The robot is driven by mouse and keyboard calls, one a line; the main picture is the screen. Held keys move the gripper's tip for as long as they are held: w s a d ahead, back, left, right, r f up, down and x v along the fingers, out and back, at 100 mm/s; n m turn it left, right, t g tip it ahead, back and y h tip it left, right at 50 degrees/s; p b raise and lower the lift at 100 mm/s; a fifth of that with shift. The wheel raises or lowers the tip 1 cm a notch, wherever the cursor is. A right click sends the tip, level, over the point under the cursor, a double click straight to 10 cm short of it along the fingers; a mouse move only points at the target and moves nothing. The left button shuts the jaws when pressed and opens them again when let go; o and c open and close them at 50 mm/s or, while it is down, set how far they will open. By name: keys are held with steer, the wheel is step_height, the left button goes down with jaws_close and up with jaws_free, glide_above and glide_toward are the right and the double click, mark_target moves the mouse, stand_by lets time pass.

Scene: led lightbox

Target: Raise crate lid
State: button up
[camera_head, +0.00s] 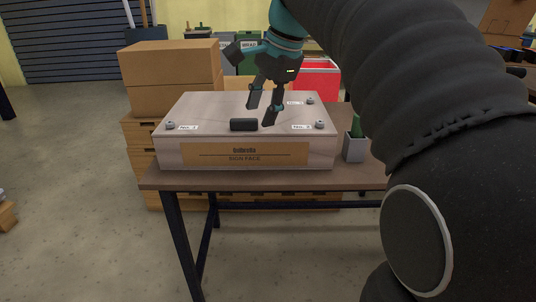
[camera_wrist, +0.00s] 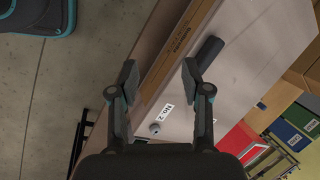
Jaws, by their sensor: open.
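The crate (camera_head: 178,158) is a pale wooden box with a brown label band on its front, standing on a table. Its flat lid (camera_head: 200,107) lies level on top, with small round knobs at the corners and number tags. A black handle (camera_head: 243,125) sits near the lid's front edge; in the wrist view the handle (camera_wrist: 208,54) lies just beyond the right finger. My gripper (camera_head: 262,112) is open and empty above the lid, to the right of the handle. In the wrist view my gripper (camera_wrist: 160,80) spans the front edge of the crate; contact cannot be told.
Cardboard boxes (camera_head: 170,65) are stacked behind left. The floor in front is clear.

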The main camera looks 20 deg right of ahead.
steer(key=s+a+f+n+t+h, duration=0.1)
steer(key=s+f+n, duration=0.3)
steer(key=s+f, duration=0.2)
steer(key=shift+s+f+n+b, duration=0.25)
steer(key=shift+s+n+b, duration=0.05)
steer(key=shift+s+b, duration=0.15)
steer(key=s+f+n+t+h, duration=0.1)
steer(key=s+f+n, duration=0.8)
steer(key=s+f, duration=0.3)
step_height(320, 180, down, 3)
steer(key=shift+s+a+f+n+t, duration=0.1)
steer(key=shift+s+a+n+t, duration=0.05)
steer(key=shift+s+n+t, duration=0.2)
steer(key=shift+c, duration=0.6)
steer(key=shift+a, duration=0.1)
